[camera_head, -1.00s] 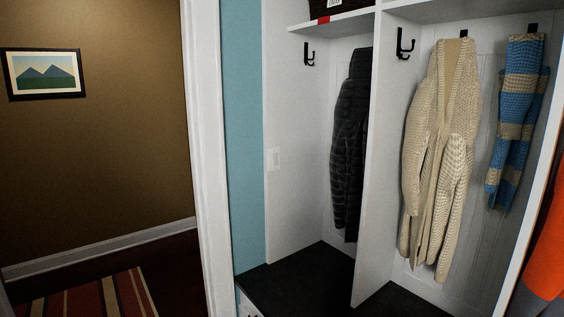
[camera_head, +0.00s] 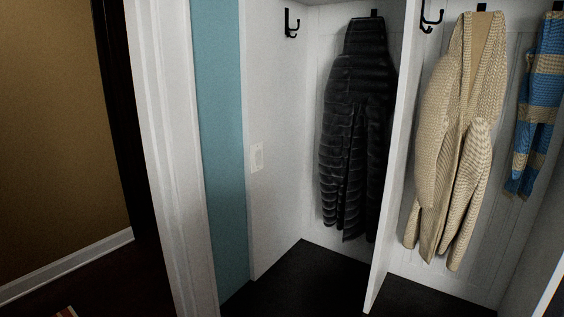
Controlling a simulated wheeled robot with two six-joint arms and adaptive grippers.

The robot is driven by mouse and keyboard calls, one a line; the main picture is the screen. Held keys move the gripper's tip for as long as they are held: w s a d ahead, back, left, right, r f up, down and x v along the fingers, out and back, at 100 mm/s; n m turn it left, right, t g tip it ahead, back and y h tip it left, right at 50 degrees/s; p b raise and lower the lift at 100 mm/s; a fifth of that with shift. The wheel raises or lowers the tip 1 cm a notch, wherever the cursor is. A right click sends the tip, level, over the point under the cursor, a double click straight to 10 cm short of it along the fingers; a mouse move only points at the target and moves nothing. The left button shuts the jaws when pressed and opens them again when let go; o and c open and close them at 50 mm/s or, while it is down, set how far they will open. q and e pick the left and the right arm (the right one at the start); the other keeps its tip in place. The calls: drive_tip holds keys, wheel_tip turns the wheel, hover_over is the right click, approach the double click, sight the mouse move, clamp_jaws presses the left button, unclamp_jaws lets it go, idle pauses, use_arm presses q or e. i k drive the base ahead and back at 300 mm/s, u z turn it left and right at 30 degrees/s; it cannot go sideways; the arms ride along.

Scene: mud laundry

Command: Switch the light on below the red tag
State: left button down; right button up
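A white light switch plate (camera_head: 257,157) is on the white side wall of the left cubby, to the right of the blue wall strip. Whether its switch is up or down is too small to tell. The red tag is not in view now; a second ago it showed on the shelf edge above this cubby. Neither of my grippers is in view.
A dark puffer jacket (camera_head: 350,130) hangs in the left cubby. A cream cardigan (camera_head: 455,140) and a blue striped scarf (camera_head: 537,105) hang in the right one. A white divider (camera_head: 396,170) separates them. A white door frame (camera_head: 168,150) stands at left. A black bench (camera_head: 310,280) lies below.

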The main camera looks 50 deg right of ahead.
sight(258, 160)
drive_tip(key=z, duration=0.6)
drive_tip(key=i, duration=0.85)
drive_tip(key=z, duration=1.6)
drive_tip(key=i, duration=0.6)
drive_tip(key=z, duration=0.55)
